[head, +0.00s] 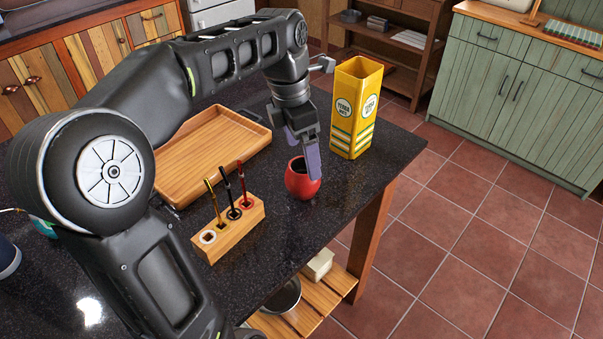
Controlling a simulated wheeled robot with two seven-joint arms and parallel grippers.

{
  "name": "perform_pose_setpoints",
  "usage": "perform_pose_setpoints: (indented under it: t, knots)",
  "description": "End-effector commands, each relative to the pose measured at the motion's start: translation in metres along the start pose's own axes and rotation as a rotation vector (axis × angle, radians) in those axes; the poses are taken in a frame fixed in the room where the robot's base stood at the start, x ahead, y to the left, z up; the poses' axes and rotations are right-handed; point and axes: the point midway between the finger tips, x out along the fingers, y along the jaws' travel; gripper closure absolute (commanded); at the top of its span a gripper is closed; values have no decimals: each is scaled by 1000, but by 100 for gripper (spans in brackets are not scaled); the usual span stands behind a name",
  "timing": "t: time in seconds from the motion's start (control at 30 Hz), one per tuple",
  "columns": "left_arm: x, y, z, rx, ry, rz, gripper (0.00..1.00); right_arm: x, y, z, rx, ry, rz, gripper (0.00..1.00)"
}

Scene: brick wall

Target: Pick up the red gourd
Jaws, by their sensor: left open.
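The red gourd (297,187), a small round red vessel with a dark opening on top, stands upright on the dark speckled table (346,192) near its right edge. My left gripper (303,162) reaches down over it from above, with its purple fingers apart. One finger overlaps the right side of the gourd's opening in the picture, and the other is at its back left. I cannot tell whether the fingers touch the gourd. My right gripper is not in view.
A tall yellow box (357,106) stands close behind and right of the gourd. A wooden tray (181,191) lies to the left. A wooden holder (245,229) with upright pens stands in front left. Green cabinets (510,95) stand across the tiled floor.

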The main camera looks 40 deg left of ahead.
Motion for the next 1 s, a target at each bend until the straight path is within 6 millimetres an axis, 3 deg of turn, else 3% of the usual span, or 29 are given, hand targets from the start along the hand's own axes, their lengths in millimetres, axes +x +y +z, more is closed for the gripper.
perform_pose_setpoints:
  t: [0.1, 0.47, 0.73, 1.0]
  knots:
    - [10, 0, -4, -17, 0, 5, 9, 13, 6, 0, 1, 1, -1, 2]
    - [8, 0, -4, -20, 2, 4, 9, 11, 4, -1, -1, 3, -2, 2]
    - [33, 0, -4, -20, 3, 2, 9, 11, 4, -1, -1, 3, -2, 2]
    - [34, 0, -4, -19, 1, 3, 9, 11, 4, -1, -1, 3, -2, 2]
